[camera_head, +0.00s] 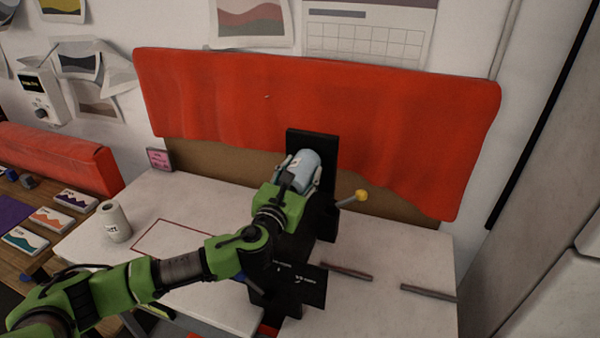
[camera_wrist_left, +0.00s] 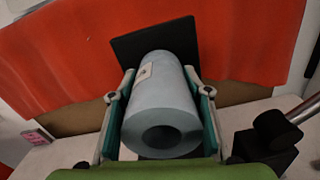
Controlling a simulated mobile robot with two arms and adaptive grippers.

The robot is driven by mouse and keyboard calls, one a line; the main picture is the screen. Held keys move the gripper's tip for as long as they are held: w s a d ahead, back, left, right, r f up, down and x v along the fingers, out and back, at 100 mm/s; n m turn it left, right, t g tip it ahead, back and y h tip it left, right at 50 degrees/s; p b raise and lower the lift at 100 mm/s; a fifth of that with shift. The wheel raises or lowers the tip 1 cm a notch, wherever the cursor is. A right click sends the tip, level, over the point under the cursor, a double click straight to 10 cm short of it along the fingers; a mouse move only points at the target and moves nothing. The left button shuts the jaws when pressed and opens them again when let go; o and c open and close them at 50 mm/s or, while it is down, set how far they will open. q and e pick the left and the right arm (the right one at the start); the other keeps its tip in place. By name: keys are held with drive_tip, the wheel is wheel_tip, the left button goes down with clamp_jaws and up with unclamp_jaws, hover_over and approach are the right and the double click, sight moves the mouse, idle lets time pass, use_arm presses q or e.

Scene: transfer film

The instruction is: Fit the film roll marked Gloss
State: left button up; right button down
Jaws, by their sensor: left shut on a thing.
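A pale blue-grey film roll (camera_head: 307,168) is held in my left gripper (camera_head: 297,176), in front of a black upright plate (camera_head: 322,142). In the left wrist view the roll (camera_wrist_left: 163,95) lies between both fingers of the left gripper (camera_wrist_left: 160,100), its hollow end facing the camera. A small label (camera_wrist_left: 145,71) on it is too small to read. Whether the roll touches the plate is not clear. A second, whitish roll (camera_head: 114,222) stands upright on the left of the white table, with dark lettering I cannot read surely. My right gripper is not in view.
A lever with a yellow knob (camera_head: 361,196) sticks out right of the black stand. Two dark bars (camera_head: 428,291) lie on the table at right. A red-outlined rectangle (camera_head: 160,238) marks clear table at left. A red cloth (camera_head: 390,130) hangs behind.

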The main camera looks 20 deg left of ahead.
use_arm(q)
drive_tip(key=shift+w, duration=0.65)
drive_tip(key=o, duration=1.6)
drive_tip(key=shift+s+f, duration=0.1)
drive_tip(key=shift+s, duration=0.25)
drive_tip(key=s, duration=1.1)
drive_tip(key=shift+s+a, duration=0.2)
